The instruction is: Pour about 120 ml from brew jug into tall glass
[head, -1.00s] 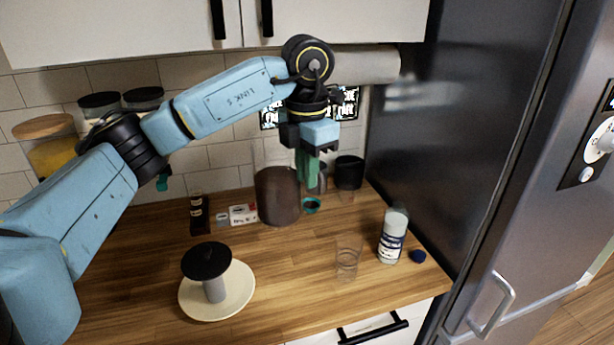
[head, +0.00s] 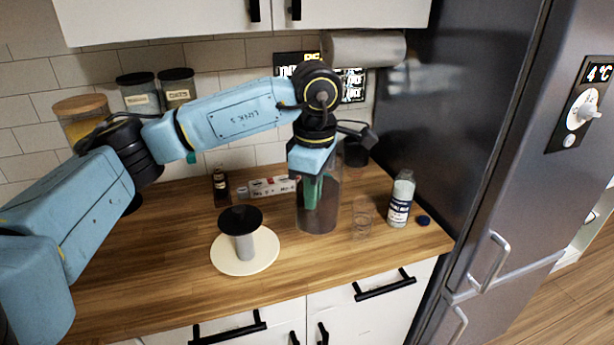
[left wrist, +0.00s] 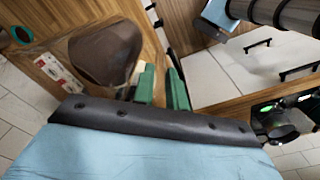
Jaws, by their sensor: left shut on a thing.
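The brew jug (head: 318,218) is a clear vessel with dark brown contents, upright near the back middle of the counter. It also shows in the left wrist view (left wrist: 105,52). My left gripper (head: 311,192) has green fingers and is shut on the jug at its side. The fingers also show in the left wrist view (left wrist: 161,88), beside the jug. The exact grip is partly hidden, and I cannot tell whether the jug's base touches the counter. The tall glass (head: 361,218) is clear, looks empty and stands just right of the jug. My right gripper is not in view.
A round pale plate with a black-topped stand (head: 242,222) is at front left. A dark canister (head: 356,153) is behind. The front counter is clear.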

